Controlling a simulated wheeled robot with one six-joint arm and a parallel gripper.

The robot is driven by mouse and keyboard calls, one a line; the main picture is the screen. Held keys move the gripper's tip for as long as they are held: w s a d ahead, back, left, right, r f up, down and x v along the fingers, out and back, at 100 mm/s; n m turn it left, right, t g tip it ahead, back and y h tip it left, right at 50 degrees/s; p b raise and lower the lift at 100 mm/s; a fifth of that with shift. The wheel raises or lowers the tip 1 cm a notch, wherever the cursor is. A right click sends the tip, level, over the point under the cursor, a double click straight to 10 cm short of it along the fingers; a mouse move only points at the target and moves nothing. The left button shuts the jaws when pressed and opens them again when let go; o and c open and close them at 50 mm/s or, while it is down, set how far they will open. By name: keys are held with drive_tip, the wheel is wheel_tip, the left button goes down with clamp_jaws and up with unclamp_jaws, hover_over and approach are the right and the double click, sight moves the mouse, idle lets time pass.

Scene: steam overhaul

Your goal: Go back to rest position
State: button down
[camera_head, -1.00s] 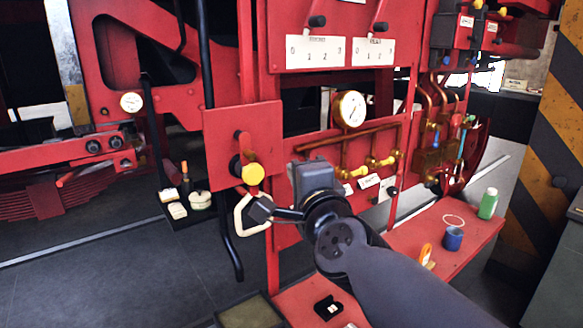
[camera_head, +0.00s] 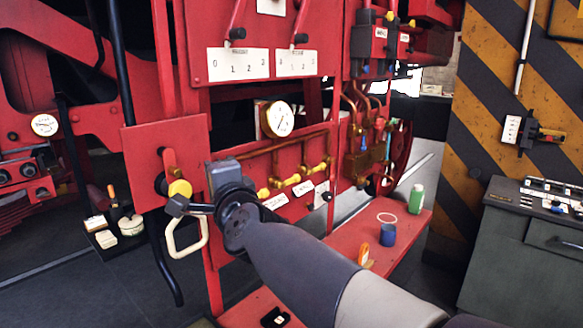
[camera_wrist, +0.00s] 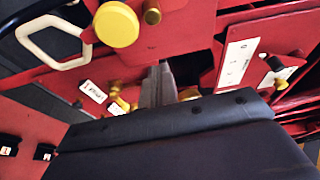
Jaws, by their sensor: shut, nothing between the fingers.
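My gripper (camera_head: 222,173) is a grey block at the end of my dark arm, just right of the yellow knob (camera_head: 180,190) in the head view. Its grey fingers (camera_wrist: 158,84) are together and empty in the wrist view, with the dark wrist body below them. The knob also shows in the wrist view (camera_wrist: 117,24), apart from the fingers. A white loop handle (camera_head: 172,243) hangs below the knob, on the red panel (camera_head: 140,150). It is at the upper left of the wrist view (camera_wrist: 38,33). My arm crosses in front of the red frame, hiding part of it.
A pressure gauge (camera_head: 278,119), brass pipes (camera_head: 292,140) and numbered plates (camera_head: 238,64) are close behind and above my gripper. A red shelf (camera_head: 345,232) holds a blue cup (camera_head: 388,235) and a green bottle (camera_head: 415,198). A grey cabinet (camera_head: 510,262) stands right. Open floor shows at lower left.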

wheel_tip(320, 180, up, 8)
drive_tip(key=w+n+y+p, duration=0.1)
drive_tip(key=n+y, duration=0.2)
drive_tip(key=n, duration=0.5)
drive_tip(key=a+n+y+p, duration=0.1)
drive_tip(key=n+y+p, duration=0.1)
drive_tip(key=n, duration=0.6)
drive_tip(key=shift+w+a+y, duration=0.2)
drive_tip(key=shift+w+y, duration=0.15)
drive_tip(key=shift+y, duration=0.05)
drive_tip(key=shift+a, duration=0.1)
